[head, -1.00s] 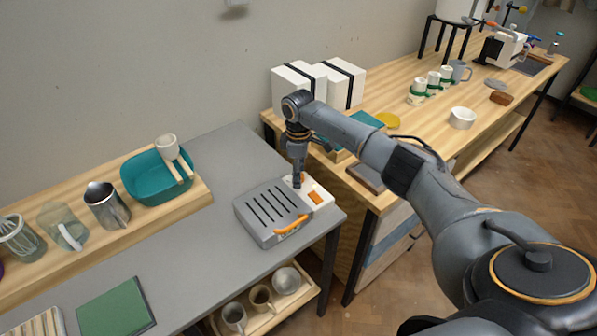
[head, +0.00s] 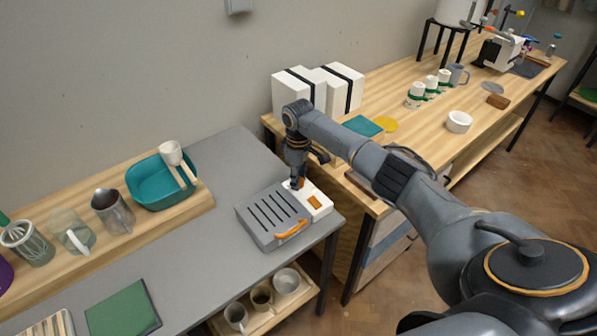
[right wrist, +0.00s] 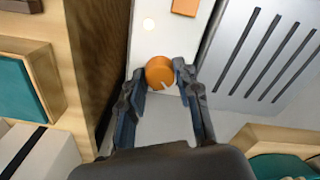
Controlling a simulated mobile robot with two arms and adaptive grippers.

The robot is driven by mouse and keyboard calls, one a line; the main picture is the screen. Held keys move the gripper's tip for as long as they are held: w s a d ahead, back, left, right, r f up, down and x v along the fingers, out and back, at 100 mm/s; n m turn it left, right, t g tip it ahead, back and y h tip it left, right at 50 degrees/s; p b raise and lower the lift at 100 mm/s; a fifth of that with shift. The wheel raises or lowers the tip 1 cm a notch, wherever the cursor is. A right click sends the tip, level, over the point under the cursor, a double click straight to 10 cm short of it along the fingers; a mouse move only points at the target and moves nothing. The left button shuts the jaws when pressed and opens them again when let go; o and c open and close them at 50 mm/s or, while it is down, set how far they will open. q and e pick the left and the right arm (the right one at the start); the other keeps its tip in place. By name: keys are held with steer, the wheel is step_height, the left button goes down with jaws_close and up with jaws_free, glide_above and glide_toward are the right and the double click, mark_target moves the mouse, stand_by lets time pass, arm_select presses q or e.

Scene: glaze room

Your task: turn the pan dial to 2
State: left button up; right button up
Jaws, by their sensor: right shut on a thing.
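The pan (head: 270,217) is a grey slotted plate with an orange handle, on the grey table. On its right side is a white control panel (head: 318,201) with an orange rectangle on it. The orange round dial (right wrist: 160,72) with a pale pointer mark shows in the right wrist view, on the white panel. My right gripper (head: 297,185) points down at the panel; in the right wrist view its two fingers (right wrist: 160,78) are on either side of the dial, shut on it. No numbers are readable. My left gripper is not in view.
A teal basin (head: 150,190) with a white cup-like scoop, a metal pitcher (head: 113,211) and a glass jug stand on a wooden board at left. White boxes (head: 300,92) stand on the wooden bench behind my right arm.

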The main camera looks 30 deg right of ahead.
steer(key=m+p, duration=0.3)
steer(key=shift+r+m, duration=0.15)
steer(key=shift+m, duration=0.25)
steer(key=m+p, duration=0.2)
steer(key=m, duration=0.2)
steer(key=shift+m, duration=0.3)
steer(key=shift+p, duration=0.3)
steer(key=o, duration=1.2)
steer(key=shift+c, duration=0.2)
steer(key=shift+f, duration=0.2)
